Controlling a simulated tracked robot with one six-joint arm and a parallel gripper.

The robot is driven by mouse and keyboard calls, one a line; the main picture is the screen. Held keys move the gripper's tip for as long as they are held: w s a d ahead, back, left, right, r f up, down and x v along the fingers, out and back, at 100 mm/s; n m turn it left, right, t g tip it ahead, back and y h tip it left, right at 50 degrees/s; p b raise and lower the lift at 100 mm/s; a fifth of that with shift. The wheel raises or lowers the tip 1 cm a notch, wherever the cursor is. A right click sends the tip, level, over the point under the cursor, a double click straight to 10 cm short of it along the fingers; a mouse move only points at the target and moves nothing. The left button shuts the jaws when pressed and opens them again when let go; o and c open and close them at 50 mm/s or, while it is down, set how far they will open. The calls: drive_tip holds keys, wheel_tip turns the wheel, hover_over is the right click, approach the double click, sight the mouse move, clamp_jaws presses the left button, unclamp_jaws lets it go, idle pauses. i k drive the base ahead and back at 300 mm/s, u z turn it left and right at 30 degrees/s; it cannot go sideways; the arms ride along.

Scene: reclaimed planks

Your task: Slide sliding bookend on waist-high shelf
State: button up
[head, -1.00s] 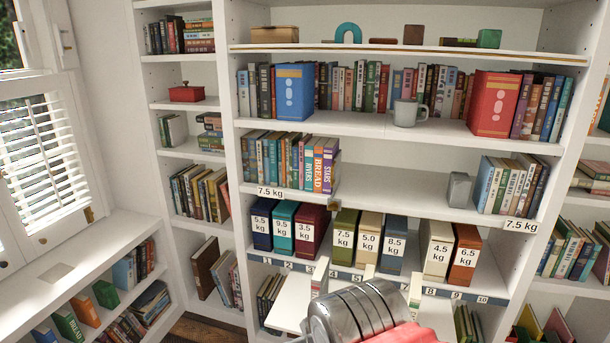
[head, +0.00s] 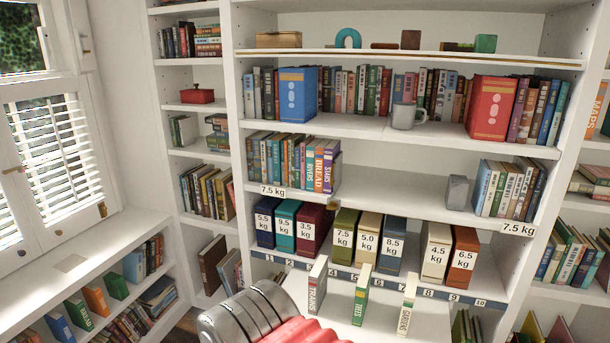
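The waist-high shelf (head: 400,207) carries a 7.5 kg label at each end. A row of books (head: 290,160) stands at its left, ending in a purple book marked STARS. A thin grey upright piece (head: 337,175), which looks like the sliding bookend, stands against the right end of that row. A small brass-coloured piece shows at the shelf edge below it. A grey block (head: 457,192) stands apart, left of the right-hand books (head: 508,187). Only a grey ribbed and red part of my arm shows at the bottom; my gripper's fingers are out of view.
Shelf space between the grey piece and grey block is clear. Below, several weight-labelled boxes (head: 369,236) stand above a numbered strip. Three thin upright books, including TRAINS (head: 317,285), stand on a white board (head: 385,318).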

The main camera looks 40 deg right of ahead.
sight(337, 168)
drive_tip(key=u, duration=1.2)
drive_tip(key=k, duration=0.8)
drive_tip(key=z, duration=1)
drive_tip(key=i, duration=0.95)
drive_tip(key=z, duration=0.05)
